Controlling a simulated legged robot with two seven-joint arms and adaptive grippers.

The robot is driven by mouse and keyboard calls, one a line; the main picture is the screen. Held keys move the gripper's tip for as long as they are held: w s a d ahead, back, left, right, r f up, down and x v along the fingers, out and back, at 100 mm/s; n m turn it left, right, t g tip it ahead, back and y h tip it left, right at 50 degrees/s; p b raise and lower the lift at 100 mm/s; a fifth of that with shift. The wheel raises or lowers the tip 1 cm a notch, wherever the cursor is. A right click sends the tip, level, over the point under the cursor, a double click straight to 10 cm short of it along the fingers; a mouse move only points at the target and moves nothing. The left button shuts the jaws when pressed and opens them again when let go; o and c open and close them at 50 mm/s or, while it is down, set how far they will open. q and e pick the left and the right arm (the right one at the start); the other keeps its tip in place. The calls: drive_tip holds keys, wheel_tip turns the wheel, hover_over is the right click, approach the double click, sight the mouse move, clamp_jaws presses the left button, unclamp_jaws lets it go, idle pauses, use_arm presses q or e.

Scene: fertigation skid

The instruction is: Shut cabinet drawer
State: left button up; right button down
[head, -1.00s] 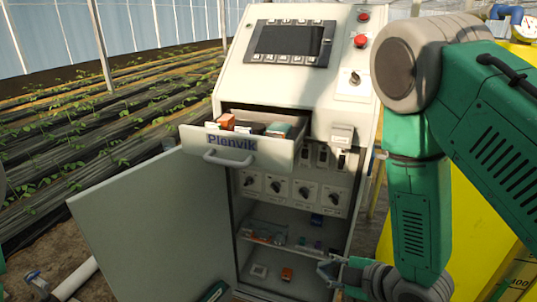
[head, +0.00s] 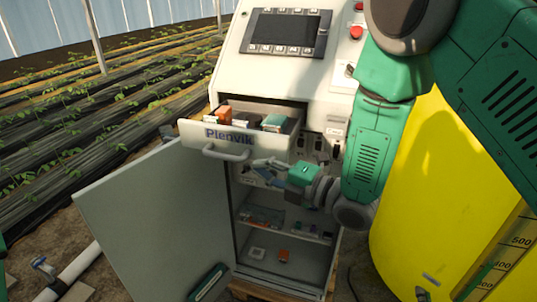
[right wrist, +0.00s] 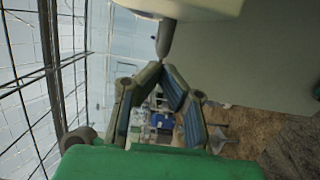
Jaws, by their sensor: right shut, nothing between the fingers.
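The cabinet drawer (head: 262,148), a cream box with "Plenvik" on its front, is pulled out of the cabinet (head: 245,75). It holds small boxes and other items. Its grey bar handle (head: 225,153) is on the front. My right gripper (head: 258,162) is shut and empty, just right of the handle and near the lower part of the drawer front. In the right wrist view its fingertips (right wrist: 159,68) meet close to a grey post that looks like part of the handle (right wrist: 166,40); I cannot tell if they touch. My left gripper is out of view.
The cabinet door (head: 150,215) stands open to the left, below the drawer. Lower shelves (head: 275,228) hold small parts. A yellow tank (head: 430,200) is on the right, behind my right arm. A white pipe (head: 80,265) lies on the ground at the lower left.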

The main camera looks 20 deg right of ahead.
sight(255, 152)
drive_tip(key=shift+w+d, duration=0.85)
drive_tip(key=shift+w, duration=0.25)
drive_tip(key=shift+w+d+p, duration=0.3)
drive_tip(key=shift+w+d, duration=0.1)
drive_tip(key=shift+d, duration=0.1)
drive_tip(key=shift+w+d, duration=0.1)
drive_tip(key=shift+w, duration=0.2)
drive_tip(key=w+d+b, duration=0.1)
drive_tip(key=w, duration=0.1)
drive_tip(key=w+d+b, duration=0.1)
drive_tip(key=w+d, duration=0.1)
drive_tip(key=w+d+b, duration=0.1)
drive_tip(key=w, duration=0.1)
drive_tip(key=shift+w+d+f+b, duration=0.2)
drive_tip(key=shift+w+b, duration=0.15)
drive_tip(key=shift+w+d+r, duration=0.1)
drive_tip(key=shift+w+d, duration=0.05)
drive_tip(key=shift+d, duration=0.05)
drive_tip(key=shift+r, duration=0.1)
drive_tip(key=shift+a, duration=0.15)
